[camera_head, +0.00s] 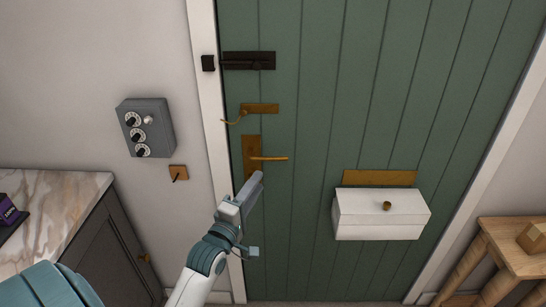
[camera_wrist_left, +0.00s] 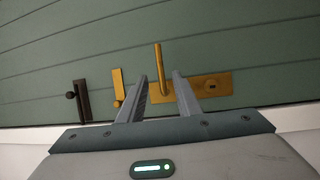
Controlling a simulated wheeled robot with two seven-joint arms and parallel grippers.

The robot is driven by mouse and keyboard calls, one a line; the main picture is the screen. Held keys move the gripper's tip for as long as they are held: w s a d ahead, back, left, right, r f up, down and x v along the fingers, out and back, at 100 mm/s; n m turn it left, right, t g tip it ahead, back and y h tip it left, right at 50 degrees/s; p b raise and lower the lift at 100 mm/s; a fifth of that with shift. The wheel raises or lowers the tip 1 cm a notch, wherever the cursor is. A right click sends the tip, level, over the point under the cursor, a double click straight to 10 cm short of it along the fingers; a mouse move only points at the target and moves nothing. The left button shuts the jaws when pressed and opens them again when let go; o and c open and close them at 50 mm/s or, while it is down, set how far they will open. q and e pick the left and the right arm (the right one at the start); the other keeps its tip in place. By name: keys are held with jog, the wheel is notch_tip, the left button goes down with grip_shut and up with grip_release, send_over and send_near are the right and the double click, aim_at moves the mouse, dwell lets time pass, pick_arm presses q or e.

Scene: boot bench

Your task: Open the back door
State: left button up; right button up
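The green plank door (camera_head: 310,130) stands shut in its white frame. Its brass lever handle (camera_head: 268,158) sticks out level to the right from an upright brass plate. My left gripper (camera_head: 258,178) is just below the handle, pointing at the door. In the left wrist view, its two fingers (camera_wrist_left: 163,77) are apart, and the lever (camera_wrist_left: 159,65) appears beyond the gap between them; contact cannot be told. A black bolt (camera_head: 249,61) sits higher on the door, with a gap between it and its keeper (camera_head: 208,63). A brass latch piece (camera_head: 260,108) with a curved arm sits between bolt and handle. My right gripper is out of view.
A white box (camera_head: 380,214) juts from the door under a brass slot plate (camera_head: 379,178). A grey dial box (camera_head: 146,127) and small brass plate (camera_head: 179,173) are on the left wall. A marble-topped cabinet (camera_head: 60,195) stands left, a wooden bench (camera_head: 510,245) right.

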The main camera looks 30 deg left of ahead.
aim_at(273, 159)
pick_arm(q)
jog(key=w+p, duration=0.1)
jog(key=w, duration=0.2)
jog(key=w+a+r+p, duration=0.1)
jog(key=w, duration=0.3)
jog(key=w+p, duration=0.1)
jog(key=w, duration=0.3)
jog(key=shift+w+a+r, duration=0.2)
jog(key=shift+w+a, duration=0.05)
jog(key=shift+a, duration=0.15)
jog(key=shift+w, duration=0.2)
jog(key=shift+c, duration=0.7)
grip_shut()
